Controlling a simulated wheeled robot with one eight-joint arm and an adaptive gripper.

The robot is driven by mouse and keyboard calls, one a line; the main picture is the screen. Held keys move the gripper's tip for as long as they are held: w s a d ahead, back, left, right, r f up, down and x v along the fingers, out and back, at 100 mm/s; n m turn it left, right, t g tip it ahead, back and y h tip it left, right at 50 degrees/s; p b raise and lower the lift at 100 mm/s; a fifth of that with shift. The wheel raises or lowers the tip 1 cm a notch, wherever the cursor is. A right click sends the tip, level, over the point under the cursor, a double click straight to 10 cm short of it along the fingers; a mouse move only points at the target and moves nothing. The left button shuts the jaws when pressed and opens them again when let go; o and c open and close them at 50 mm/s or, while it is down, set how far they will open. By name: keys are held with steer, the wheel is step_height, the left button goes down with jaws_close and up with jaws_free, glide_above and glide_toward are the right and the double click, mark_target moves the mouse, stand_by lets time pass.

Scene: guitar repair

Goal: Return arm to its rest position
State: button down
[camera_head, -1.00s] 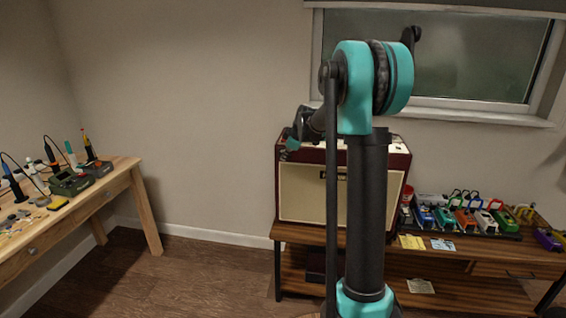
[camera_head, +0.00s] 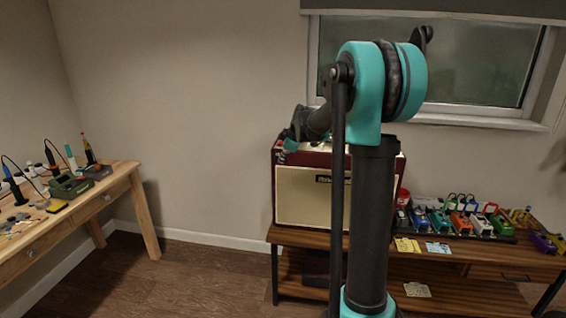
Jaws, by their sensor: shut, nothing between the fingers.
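My arm stands upright in the middle of the view, with a dark lower link and a teal elbow at the top. From the elbow a dark forearm section points away and to the left. My gripper (camera_head: 287,148) is small and dark at its end, in front of the upper left corner of the red and cream amplifier (camera_head: 308,196). It is shut and holds nothing. Its fingers are hard to make out at this size. My arm hides the right part of the amplifier.
The amplifier stands on a dark wooden shelf bench (camera_head: 300,236). Several coloured pedals (camera_head: 460,222) and a red cup (camera_head: 403,197) are on the bench to the right. A wooden workbench (camera_head: 112,184) with tools and a green device (camera_head: 70,186) is at left. The floor between is clear.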

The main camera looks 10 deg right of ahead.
steer(key=v, duration=0.7)
steer(key=s+d+f+m+h, duration=0.1)
steer(key=s+f+m, duration=0.3)
steer(key=s+f, duration=0.3)
steer(key=s+d+f+m+g+h, duration=0.1)
steer(key=s+f+m, duration=0.4)
steer(key=s, duration=1.3)
steer(key=s+d+f+m+g+h, duration=0.1)
steer(key=s+f+m, duration=0.3)
steer(key=s+f, duration=0.6)
steer(key=shift+s+f+m, duration=0.25)
steer(key=shift+s+m, duration=0.15)
steer(key=shift+s, duration=0.8)
